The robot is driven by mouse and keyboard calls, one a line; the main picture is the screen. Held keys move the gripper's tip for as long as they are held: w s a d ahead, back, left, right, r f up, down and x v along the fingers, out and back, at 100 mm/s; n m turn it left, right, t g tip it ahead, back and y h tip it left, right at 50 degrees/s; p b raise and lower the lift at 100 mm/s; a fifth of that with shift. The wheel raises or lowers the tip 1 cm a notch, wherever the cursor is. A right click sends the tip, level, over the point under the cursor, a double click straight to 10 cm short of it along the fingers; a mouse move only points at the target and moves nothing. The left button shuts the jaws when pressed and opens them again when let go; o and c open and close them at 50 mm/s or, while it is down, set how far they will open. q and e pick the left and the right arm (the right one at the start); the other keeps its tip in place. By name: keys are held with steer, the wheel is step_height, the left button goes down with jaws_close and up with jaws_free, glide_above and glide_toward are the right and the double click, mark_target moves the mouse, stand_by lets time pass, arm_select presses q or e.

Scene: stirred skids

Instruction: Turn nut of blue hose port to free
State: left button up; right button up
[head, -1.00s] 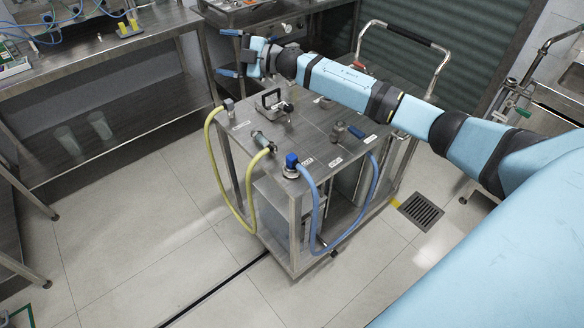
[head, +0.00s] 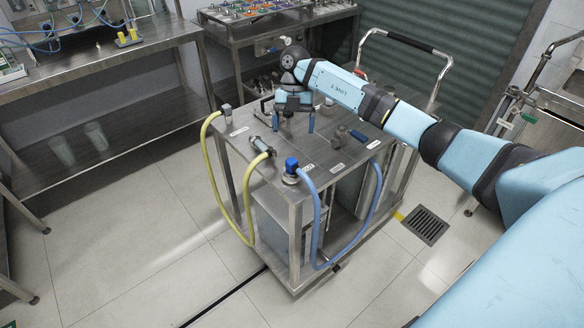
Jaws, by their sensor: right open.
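The skid (head: 325,182) is a steel cart with ports and fittings on its top plate. The blue hose (head: 319,225) rises to a port with a blue nut (head: 291,163) near the plate's front edge. The hose loops down and back up to the cart's right side. My right gripper (head: 294,124) points down over the rear middle of the plate, behind the blue nut and apart from it. Its two fingers are spread with nothing between them. It partly hides a black-handled fitting behind it. My left gripper is out of view.
A yellow hose (head: 245,200) loops along the cart's left side to a grey fitting (head: 260,144). A push handle (head: 405,40) rises behind. A bench with colored parts (head: 270,12) stands at the back.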

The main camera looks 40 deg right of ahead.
steer(key=x, duration=1.2)
steer(key=shift+f, duration=0.1)
steer(key=c, duration=0.9)
